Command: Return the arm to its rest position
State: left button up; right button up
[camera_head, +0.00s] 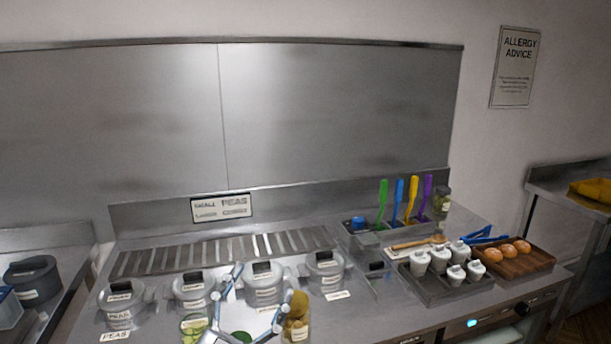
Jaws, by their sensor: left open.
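My left gripper (246,306) shows at the bottom centre, in front of the row of lidded pots. Its two blue-and-white fingers are spread apart, and no object shows held between them. A jar with green contents (194,328) is just left of it, and a jar with yellow-brown contents (297,318) is close at its right; I cannot tell whether the fingers touch either. My right gripper is not in view.
Grey lidded pots (193,287) line the counter behind the gripper. Utensils with coloured handles (398,200) stand in a holder at the right. Free space lies above the counter.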

pick_arm(q)
jog(key=s+a+f+n+g+y, duration=0.2)
jog(key=a+f+n+g+y, duration=0.3)
jog(key=f, duration=0.5)
jog(key=s+a+f+n+g+y, duration=0.2)
jog(key=s+a+f+n+y, duration=0.15)
jog(key=a+f+y, duration=0.5)
jog(key=s+f+g+h, duration=0.2)
jog(key=s+f+g, duration=0.4)
jog(key=s, duration=0.4)
jog(key=s+f+g+h, duration=0.1)
jog(key=s+f+g, duration=0.3)
jog(key=s+f, duration=0.5)
notch_tip(320, 180, down, 27)
jog(key=s+g, duration=0.2)
jog(key=s+a+f, duration=0.2)
jog(key=s+f, duration=1.3)
jog(key=s, duration=0.1)
jog(key=shift+s+a+m+g, duration=0.3)
jog(key=shift+s+m+g, duration=0.05)
jog(key=shift+g, duration=0.05)
